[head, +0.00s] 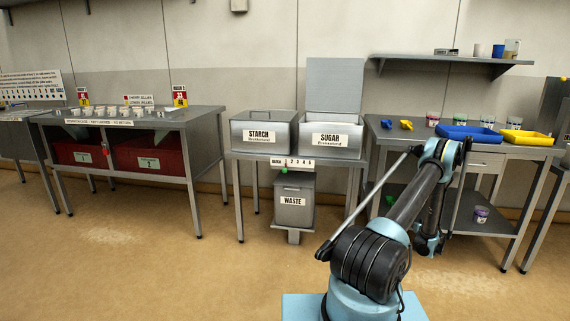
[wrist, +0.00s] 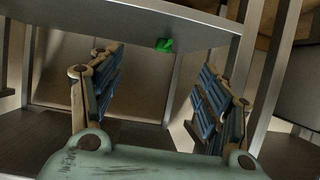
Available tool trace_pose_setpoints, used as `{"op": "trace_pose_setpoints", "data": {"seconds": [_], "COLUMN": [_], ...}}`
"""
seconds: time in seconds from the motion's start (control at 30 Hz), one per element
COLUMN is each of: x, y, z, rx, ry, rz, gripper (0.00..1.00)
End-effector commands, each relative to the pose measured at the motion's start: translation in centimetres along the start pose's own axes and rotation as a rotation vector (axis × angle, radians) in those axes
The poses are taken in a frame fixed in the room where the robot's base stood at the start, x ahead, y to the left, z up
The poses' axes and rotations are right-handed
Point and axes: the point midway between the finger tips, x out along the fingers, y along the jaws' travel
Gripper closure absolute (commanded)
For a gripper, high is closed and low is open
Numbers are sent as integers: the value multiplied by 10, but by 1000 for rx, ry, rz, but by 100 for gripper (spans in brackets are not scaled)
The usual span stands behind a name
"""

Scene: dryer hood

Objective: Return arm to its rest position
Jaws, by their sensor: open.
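My arm rises from the blue base at the lower right of the head view, and its upper end bends down in front of the right-hand steel table (head: 480,147). My gripper (head: 432,245) hangs at the end of the arm, pointing down, small and dark in this view. In the wrist view my gripper (wrist: 165,92) shows two blue-padded fingers spread wide apart with nothing between them. A small green thing (wrist: 164,45) shows beyond the fingers at the edge of a grey metal panel; I cannot tell what it is.
The right-hand table holds a blue tray (head: 469,133), a yellow tray (head: 527,138) and several jars. A purple-lidded jar (head: 481,214) sits on its lower shelf. STARCH (head: 262,133) and SUGAR (head: 331,140) bins stand at centre, above a WASTE bin (head: 293,203). The left floor is clear.

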Motion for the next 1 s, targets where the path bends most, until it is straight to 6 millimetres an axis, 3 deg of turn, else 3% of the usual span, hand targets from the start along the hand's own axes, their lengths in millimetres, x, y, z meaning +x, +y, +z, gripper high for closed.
{"op": "trace_pose_setpoints", "data": {"seconds": [0.27,0.47,0.7,1.0], "x": [-5,-16,-41,-87], "y": [-26,-58,-110,-176], "z": [-39,-83,-141,-200], "rx": [-1,-1,-3,-6], "ry": [-31,-74,-141,-229], "rz": [-36,-77,-131,-187], "gripper": [30,30,30,30]}}
